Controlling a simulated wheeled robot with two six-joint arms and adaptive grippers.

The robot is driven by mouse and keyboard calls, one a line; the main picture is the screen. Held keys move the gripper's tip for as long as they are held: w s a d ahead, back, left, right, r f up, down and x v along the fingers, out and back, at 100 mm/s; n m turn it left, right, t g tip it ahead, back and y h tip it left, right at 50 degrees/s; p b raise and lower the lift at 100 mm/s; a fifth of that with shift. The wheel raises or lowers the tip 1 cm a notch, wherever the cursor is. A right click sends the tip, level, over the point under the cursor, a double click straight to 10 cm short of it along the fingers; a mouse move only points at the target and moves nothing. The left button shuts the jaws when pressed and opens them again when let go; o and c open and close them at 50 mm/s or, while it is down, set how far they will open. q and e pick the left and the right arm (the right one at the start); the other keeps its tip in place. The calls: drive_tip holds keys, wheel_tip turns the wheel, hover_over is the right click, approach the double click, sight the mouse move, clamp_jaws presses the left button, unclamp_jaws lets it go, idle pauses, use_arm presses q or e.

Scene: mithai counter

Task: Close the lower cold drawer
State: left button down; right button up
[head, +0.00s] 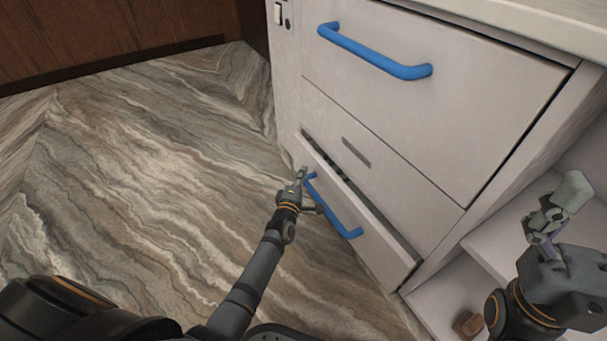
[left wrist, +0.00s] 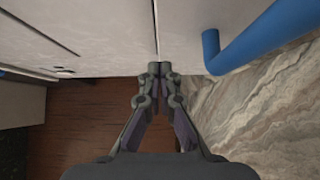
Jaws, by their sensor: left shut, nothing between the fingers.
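The lower cold drawer (head: 385,240) is a white front, pulled out a little from the cabinet, with a dark gap along its top edge. Its blue bar handle (head: 338,212) is on the front. My left gripper (head: 301,176) is shut and empty at the upper left end of this handle, close to the drawer front. In the left wrist view its fingertips (left wrist: 160,68) are together near white panels with a seam, and a blue handle (left wrist: 238,42) is to their right. Contact cannot be told. My right gripper (head: 560,200) is at the right; its finger opening is unclear.
The closed upper drawer (head: 440,95) has its own blue handle (head: 375,52). White open shelves (head: 500,240) stand at the right, with a small brown object (head: 467,323) low down. The marbled floor (head: 140,170) is clear at the left.

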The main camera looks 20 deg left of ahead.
use_arm(q)
drive_tip(key=s+p, duration=0.2)
drive_tip(key=s, duration=0.7)
drive_tip(key=shift+s+d, duration=0.4)
